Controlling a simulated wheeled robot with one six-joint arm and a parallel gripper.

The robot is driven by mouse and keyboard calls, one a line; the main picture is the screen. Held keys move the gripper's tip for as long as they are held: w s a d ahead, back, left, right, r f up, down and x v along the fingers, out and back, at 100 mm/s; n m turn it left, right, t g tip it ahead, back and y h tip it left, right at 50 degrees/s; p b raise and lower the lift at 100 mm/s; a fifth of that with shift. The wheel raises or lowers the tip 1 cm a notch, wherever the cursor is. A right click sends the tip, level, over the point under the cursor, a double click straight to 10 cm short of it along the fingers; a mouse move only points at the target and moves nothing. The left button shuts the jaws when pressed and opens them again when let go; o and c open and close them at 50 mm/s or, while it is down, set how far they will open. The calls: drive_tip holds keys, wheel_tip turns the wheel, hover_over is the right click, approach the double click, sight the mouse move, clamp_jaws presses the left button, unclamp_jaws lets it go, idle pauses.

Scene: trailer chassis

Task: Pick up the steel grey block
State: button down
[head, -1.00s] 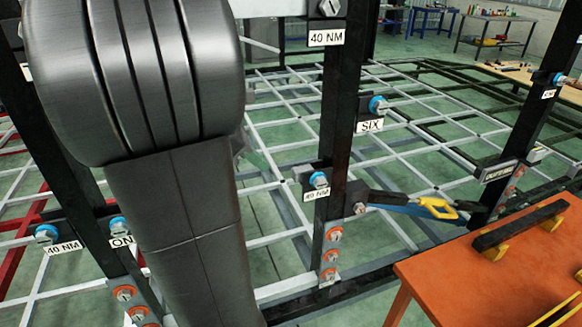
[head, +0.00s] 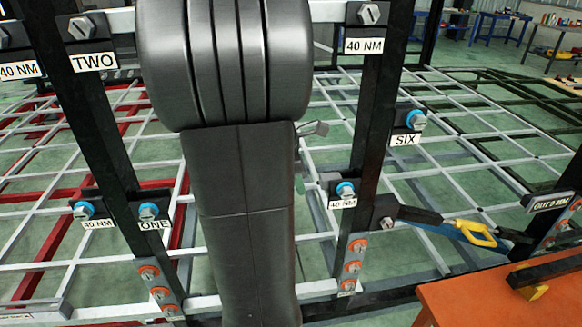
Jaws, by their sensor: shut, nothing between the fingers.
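I cannot make out a steel grey block for certain in the head view. My dark arm fills the middle of the picture and hides what is behind it. A small grey part sticks out past the arm's right edge, and I cannot tell what it is. My gripper cannot be made out. A grey labelled piece (head: 550,202) sits at the right, by a dark post, and I cannot tell whether it is a block or a plate.
Dark upright posts with blue bolts (head: 345,189) and labels stand on both sides of my arm. A yellow-handled tool (head: 475,233) juts from the right post. An orange table (head: 470,300) is at the lower right. Light grey chassis bars (head: 440,190) spread behind over green floor.

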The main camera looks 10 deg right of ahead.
sight(320, 182)
drive_tip(key=shift+d+r, duration=0.15)
drive_tip(key=shift+d, duration=1.6)
drive_tip(key=shift+w+p, duration=0.1)
drive_tip(key=shift+p, duration=0.25)
drive_tip(key=shift+d+p, duration=0.4)
drive_tip(key=shift+d, duration=0.4)
drive_tip(key=shift+a, duration=0.1)
